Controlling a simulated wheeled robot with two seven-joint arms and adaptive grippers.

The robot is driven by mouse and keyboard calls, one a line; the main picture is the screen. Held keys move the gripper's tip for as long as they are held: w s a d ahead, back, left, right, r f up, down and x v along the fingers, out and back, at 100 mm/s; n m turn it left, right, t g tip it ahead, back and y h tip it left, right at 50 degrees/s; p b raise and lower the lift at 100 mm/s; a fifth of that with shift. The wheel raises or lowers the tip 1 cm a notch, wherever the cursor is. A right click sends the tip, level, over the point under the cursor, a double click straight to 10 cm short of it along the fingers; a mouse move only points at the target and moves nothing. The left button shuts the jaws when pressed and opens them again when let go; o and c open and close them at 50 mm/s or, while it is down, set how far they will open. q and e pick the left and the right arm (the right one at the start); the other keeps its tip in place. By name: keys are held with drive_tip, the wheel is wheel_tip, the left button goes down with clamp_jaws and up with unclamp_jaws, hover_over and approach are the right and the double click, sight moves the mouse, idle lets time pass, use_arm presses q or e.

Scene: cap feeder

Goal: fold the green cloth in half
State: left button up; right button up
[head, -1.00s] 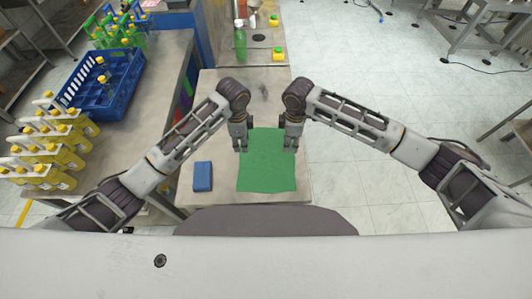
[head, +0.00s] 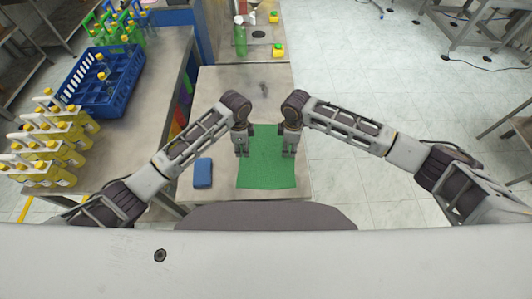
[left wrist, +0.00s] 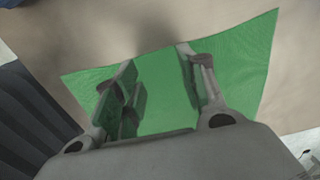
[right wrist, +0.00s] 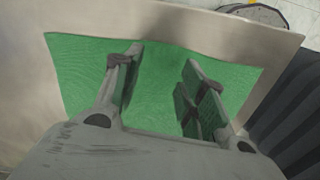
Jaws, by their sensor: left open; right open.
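The green cloth (head: 266,172) lies spread on the grey table in the head view, roughly rectangular, with slightly wavy edges. It also fills much of the left wrist view (left wrist: 160,95) and the right wrist view (right wrist: 155,75). My left gripper (head: 241,154) is open and empty over the cloth's left side. My right gripper (head: 289,155) is open and empty over its right side. The open fingers show against the green in the left wrist view (left wrist: 157,58) and the right wrist view (right wrist: 162,57). Whether the fingertips touch the cloth, I cannot tell.
A blue block (head: 203,173) lies left of the cloth on the table (head: 220,85). A green bottle (head: 240,40) stands beyond the table's far end. A blue crate (head: 97,85) and yellow bottles (head: 45,150) stand on the left bench. The table behind the cloth is mostly clear.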

use_arm(q)
drive_tip(key=shift+f, duration=1.1)
use_arm(e)
drive_tip(key=shift+f, duration=1.1)
use_arm(q)
drive_tip(key=shift+f, duration=0.25)
use_arm(e)
drive_tip(key=shift+f, duration=0.25)
use_arm(q)
drive_tip(key=shift+c, duration=0.3)
use_arm(e)
drive_tip(key=shift+c, duration=0.3)
use_arm(q)
drive_tip(key=shift+s+f, duration=0.15)
clamp_jaws()
use_arm(e)
drive_tip(key=shift+s+f, duration=0.1)
drive_tip(key=shift+s, duration=0.05)
clamp_jaws()
use_arm(q)
drive_tip(key=shift+r, duration=0.3)
use_arm(e)
drive_tip(key=shift+r, duration=0.25)
